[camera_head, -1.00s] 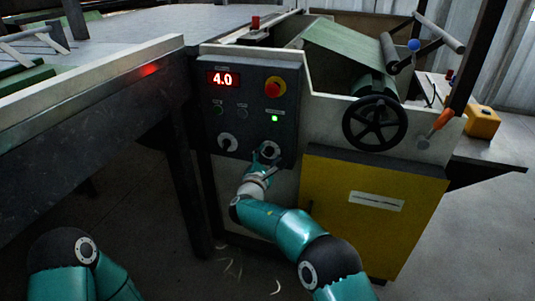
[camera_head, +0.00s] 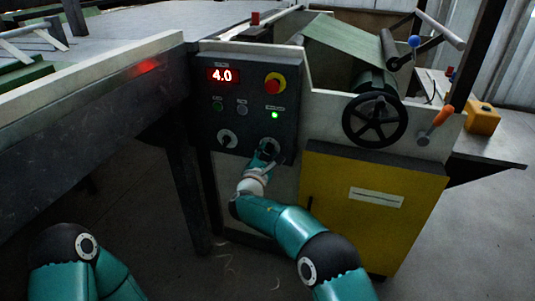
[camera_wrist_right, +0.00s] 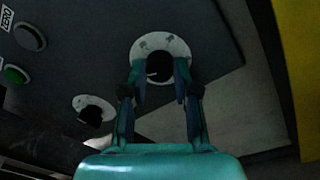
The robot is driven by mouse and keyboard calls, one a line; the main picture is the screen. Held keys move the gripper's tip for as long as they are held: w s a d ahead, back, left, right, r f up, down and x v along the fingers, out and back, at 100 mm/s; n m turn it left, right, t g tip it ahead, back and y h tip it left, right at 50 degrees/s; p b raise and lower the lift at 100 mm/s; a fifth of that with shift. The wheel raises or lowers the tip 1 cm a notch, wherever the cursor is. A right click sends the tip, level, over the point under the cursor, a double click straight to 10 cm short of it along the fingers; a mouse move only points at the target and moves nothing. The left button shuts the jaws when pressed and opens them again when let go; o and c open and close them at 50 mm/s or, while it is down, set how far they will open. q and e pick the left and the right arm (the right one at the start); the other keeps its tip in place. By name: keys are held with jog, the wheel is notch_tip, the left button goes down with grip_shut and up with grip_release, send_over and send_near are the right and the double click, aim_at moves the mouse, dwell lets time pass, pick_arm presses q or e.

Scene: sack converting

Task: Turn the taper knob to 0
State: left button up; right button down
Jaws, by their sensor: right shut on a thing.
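The dark control panel (camera_head: 250,128) carries two knobs on pale round dials. My right gripper (camera_head: 265,155) is at the right-hand knob (camera_head: 271,146) and partly hides it. In the right wrist view, the fingers of the right gripper (camera_wrist_right: 160,88) are shut on that dark knob (camera_wrist_right: 158,67), one on each side. A short white mark shows on the knob, pointing left in that view. The left-hand knob (camera_head: 228,139) is free. The dial lettering is too small to read, so I cannot tell which knob is the taper knob. My left gripper is out of view.
The red display (camera_head: 221,75) reads 4.0. A red stop button (camera_head: 273,84), a green lamp (camera_head: 275,115) and small buttons sit above the knobs. A black handwheel (camera_head: 374,121) and a yellow cabinet (camera_head: 370,215) are to the right.

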jog(key=shift+d+f, duration=0.1)
jog(key=shift+d, duration=0.05)
jog(key=shift+n, duration=1.2)
jog(key=n+p, duration=0.1)
jog(key=n, duration=0.1)
jog(key=shift+n, duration=0.3)
jog(key=n+p, duration=0.2)
jog(key=n, duration=0.4)
jog(key=shift+g, duration=0.3)
jog(key=shift+p, duration=0.3)
jog(key=c, duration=0.9)
grip_release()
jog(key=shift+o, duration=0.2)
